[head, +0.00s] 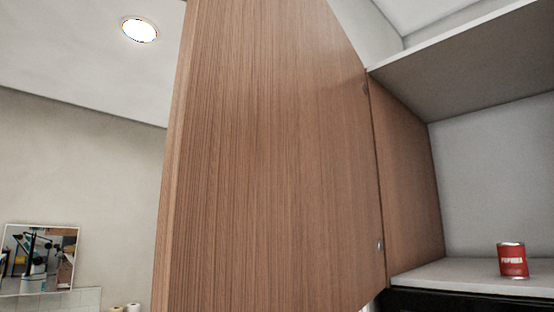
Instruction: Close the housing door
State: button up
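A brown wood-grain housing door (270,160) fills the middle of the head view. It stands swung open, with its hinge side at the right against the cabinet side panel (405,170). Its free edge is the lighter strip at the left, nearer to me. The cabinet interior (490,180) is open to view at the right. The door's top and bottom run out of the picture, and I see no handle on it. My gripper is not in view.
A red can (512,261) stands on the white cabinet shelf (440,274). A grey upper board (480,60) is above it. A framed picture (38,260) and two small rolls (125,308) are at the lower left. The space left of the door looks clear.

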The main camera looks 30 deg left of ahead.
aim_at(269, 199)
jog(key=k+j+z, duration=0.1)
jog(key=j, duration=1.85)
jog(key=k+l+u, duration=0.1)
jog(key=u, duration=0.2)
jog(key=k+u, duration=0.3)
jog(key=i+l, duration=0.05)
